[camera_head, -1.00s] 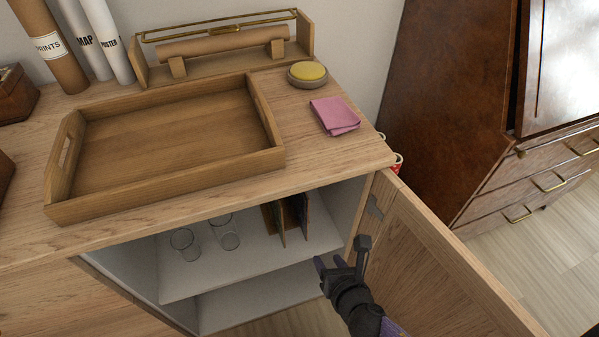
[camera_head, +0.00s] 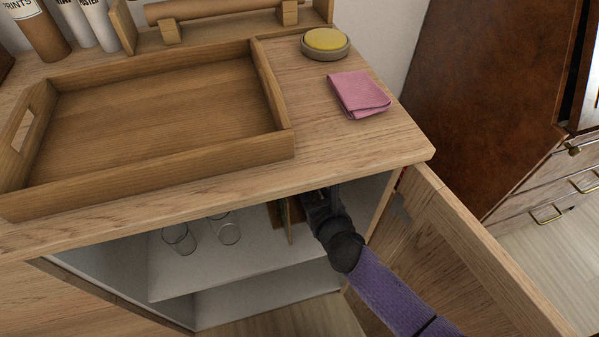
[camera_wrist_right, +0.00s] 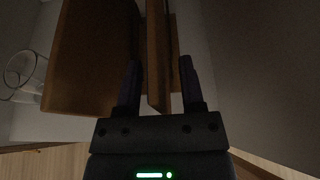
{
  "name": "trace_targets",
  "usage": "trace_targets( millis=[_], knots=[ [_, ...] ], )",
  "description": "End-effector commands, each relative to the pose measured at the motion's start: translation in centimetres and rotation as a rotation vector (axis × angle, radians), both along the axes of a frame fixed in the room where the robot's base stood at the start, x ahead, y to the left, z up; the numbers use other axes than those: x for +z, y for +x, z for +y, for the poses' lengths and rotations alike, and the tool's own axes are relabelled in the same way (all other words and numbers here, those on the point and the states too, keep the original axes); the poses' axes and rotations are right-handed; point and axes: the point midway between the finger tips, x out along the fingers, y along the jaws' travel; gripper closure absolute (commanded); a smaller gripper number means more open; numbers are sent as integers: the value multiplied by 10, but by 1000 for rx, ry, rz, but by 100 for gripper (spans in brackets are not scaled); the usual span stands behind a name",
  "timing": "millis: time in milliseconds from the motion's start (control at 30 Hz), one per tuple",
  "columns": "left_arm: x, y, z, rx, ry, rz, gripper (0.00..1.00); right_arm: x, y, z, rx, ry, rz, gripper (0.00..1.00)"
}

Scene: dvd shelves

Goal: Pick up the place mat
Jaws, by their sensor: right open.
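Thin brown upright panels (camera_head: 289,222), possibly place mats, stand on the cabinet's upper shelf; I cannot tell for sure which is the place mat. In the right wrist view, a broad brown panel (camera_wrist_right: 92,55) stands at left and a narrow upright one (camera_wrist_right: 157,50) is seen nearly edge-on. My right gripper (camera_wrist_right: 160,82) is open, with one finger on each side of the narrow panel. In the head view, my right gripper (camera_head: 320,197) reaches into the cabinet beside the panels, its fingertips mostly hidden under the top. My left gripper is not in view.
Two clear glasses (camera_head: 179,238) stand left of the panels on the shelf (camera_head: 190,275). The open cabinet door (camera_head: 450,260) is right of my arm. The cabinet top above holds a wooden tray (camera_head: 160,177), a pink cloth (camera_head: 358,94) and a yellow-topped round dish (camera_head: 325,42).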

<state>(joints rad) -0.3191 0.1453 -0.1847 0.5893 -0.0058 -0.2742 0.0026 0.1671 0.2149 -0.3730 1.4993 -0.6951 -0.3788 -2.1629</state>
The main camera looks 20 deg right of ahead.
Motion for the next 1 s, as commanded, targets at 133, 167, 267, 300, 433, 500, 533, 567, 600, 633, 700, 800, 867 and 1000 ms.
trace_targets(
  millis=[133,167,267,300,433,500,533,567,600,633,700,800,867,1000],
  knots=[
    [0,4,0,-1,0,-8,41,0,0,0,0,0,0,78],
    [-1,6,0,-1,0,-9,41,0,0,0,0,0,0,84],
    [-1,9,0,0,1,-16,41,0,0,0,0,1,0,100],
    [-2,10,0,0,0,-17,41,0,0,0,0,1,0,100],
    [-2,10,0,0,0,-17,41,0,0,0,0,1,0,100],
    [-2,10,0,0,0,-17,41,0,0,0,0,1,0,100],
    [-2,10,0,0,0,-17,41,0,0,0,0,1,0,100],
    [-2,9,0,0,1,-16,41,0,0,0,0,1,0,100],
    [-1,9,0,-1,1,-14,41,0,-1,0,0,1,0,100],
    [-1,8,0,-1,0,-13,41,0,-1,0,0,1,1,100],
    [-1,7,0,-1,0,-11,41,0,-1,0,0,1,1,100],
    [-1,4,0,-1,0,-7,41,0,-1,0,0,1,1,100],
    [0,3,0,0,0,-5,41,0,-1,0,0,1,1,100],
    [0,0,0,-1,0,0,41,0,-1,0,0,1,1,100]
  ],
)
